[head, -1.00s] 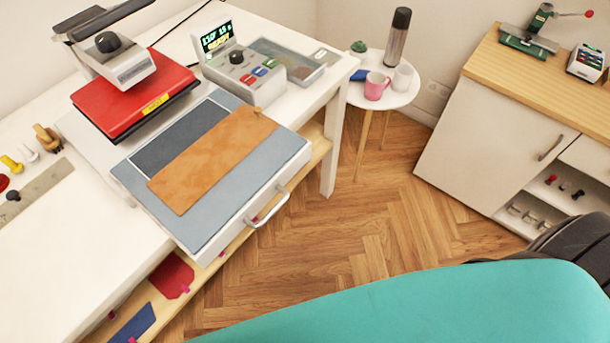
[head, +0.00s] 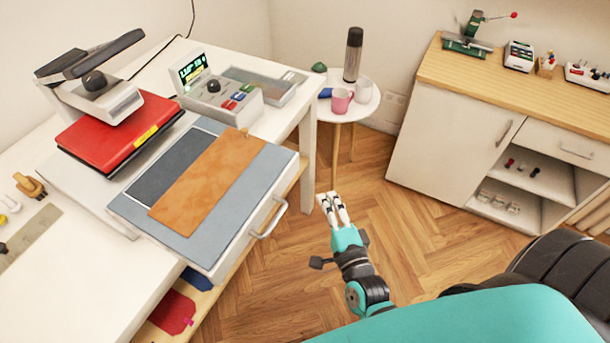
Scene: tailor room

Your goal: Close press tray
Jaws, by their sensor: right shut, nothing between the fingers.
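The press tray (head: 218,225) is pulled out from under the heat press, with a silver bar handle (head: 269,218) on its front. A dark pad (head: 172,172) and a tan leather piece (head: 206,182) lie on it. The heat press (head: 120,127) has a red upper plate, raised above the tray's inner end. My right gripper (head: 333,196) is shut and empty, over the floor to the right of the handle and apart from it. My left gripper is not in view.
A control box (head: 222,98) with a lit display stands behind the tray on the white table (head: 90,270). A round side table (head: 345,109) holds a pink mug, a pale mug and a flask. A cabinet (head: 450,150) stands at right. Wooden floor is open between.

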